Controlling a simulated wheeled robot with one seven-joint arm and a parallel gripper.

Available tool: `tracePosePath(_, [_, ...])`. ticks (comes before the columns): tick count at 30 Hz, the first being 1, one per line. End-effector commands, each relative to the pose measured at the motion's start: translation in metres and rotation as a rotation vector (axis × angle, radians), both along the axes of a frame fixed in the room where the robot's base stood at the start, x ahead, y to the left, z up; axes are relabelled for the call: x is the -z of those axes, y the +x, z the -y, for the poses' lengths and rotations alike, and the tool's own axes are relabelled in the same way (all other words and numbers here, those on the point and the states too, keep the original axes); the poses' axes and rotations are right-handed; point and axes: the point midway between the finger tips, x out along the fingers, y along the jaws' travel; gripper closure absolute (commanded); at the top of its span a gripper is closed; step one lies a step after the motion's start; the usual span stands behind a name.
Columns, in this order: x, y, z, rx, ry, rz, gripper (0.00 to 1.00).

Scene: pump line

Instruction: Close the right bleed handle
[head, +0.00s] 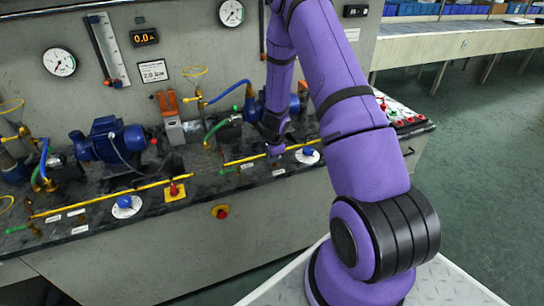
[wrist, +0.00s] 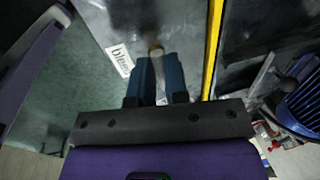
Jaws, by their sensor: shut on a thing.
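My gripper (head: 274,150) is low over the front of the bench, just in front of the right stretch of yellow pipe. In the wrist view, its two blue fingers (wrist: 158,70) are shut on a small part with a brass-coloured tip (wrist: 155,49), which I take to be the right bleed handle. The fingers hide most of it, so its angle cannot be told. A white label reading "bleed" (wrist: 120,60) lies beside the fingers. In the head view, the handle is hidden at the gripper, and a small label (head: 279,172) sits just in front.
The yellow pipe (wrist: 212,45) runs close beside the fingers. A blue round knob (head: 308,152) is just right of my gripper. A blue pump (head: 108,138), a red knob on a yellow plate (head: 175,190) and a red button (head: 221,212) are to the left.

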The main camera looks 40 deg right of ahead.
Motion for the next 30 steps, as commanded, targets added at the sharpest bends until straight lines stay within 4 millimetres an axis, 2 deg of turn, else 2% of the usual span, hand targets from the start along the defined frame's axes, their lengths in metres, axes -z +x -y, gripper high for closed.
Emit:
tracePosePath(2, [0.0,0.0,0.0,0.002,-0.001,0.001,1.0])
tracePosePath(3, [0.0,0.0,0.0,0.002,-0.001,0.001,0.77])
tracePosePath(5, [0.0,0.0,0.0,0.001,-0.001,0.001,0.63])
tracePosePath(6, [0.0,0.0,0.0,0.001,0.0,0.001,0.61])
tracePosePath(17, [-0.006,0.0,0.0,-0.001,-0.002,0.002,0.61])
tracePosePath(23, [-0.033,-0.005,-0.002,-0.004,-0.003,0.003,0.61])
tracePosePath(30, [-0.075,-0.013,-0.004,-0.003,-0.003,0.003,0.61])
